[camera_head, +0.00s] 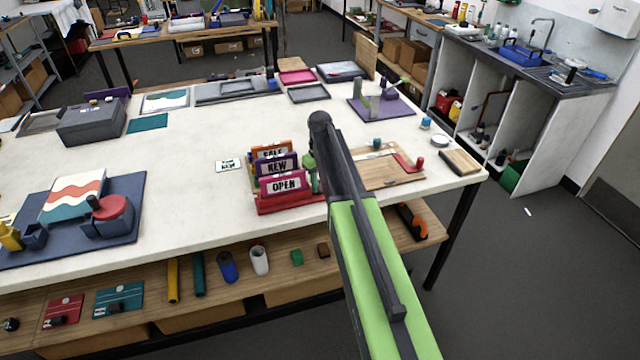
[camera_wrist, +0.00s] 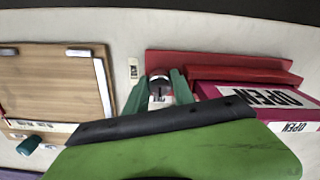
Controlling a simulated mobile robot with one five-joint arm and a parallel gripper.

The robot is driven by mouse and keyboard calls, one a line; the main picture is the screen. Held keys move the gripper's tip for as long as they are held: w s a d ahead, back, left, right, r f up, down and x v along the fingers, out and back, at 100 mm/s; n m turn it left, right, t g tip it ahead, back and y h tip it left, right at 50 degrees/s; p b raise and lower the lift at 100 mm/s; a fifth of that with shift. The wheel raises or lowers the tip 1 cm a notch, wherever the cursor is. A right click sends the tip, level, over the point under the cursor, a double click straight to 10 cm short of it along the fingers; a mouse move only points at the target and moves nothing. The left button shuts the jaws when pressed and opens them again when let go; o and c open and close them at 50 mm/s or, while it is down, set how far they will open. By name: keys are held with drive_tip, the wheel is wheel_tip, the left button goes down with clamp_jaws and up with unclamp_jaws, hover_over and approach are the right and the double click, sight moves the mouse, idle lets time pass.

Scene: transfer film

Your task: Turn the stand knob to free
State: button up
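A red sign stand (camera_head: 290,204) near the table's front edge holds upright cards reading SALE, NEW and OPEN. In the wrist view, the stand (camera_wrist: 215,64) is at upper right with the OPEN card (camera_wrist: 262,97) leaning in it. A small dark round knob (camera_wrist: 160,80) sits at the stand's left end. My gripper (camera_wrist: 160,76) has its two green fingers apart, one on each side of the knob. I cannot tell whether they touch it. In the head view, my gripper (camera_head: 312,172) is at the stand's right end, and my arm hides the knob.
A wooden board (camera_head: 385,172) with a red-handled tool lies right of my arm. A small NEW label (camera_head: 229,165) lies left of the stand. A blue mat (camera_head: 125,190) with a red-topped device is at far left.

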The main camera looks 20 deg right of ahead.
drive_tip(key=o, duration=0.5)
drive_tip(key=shift+c, duration=0.2)
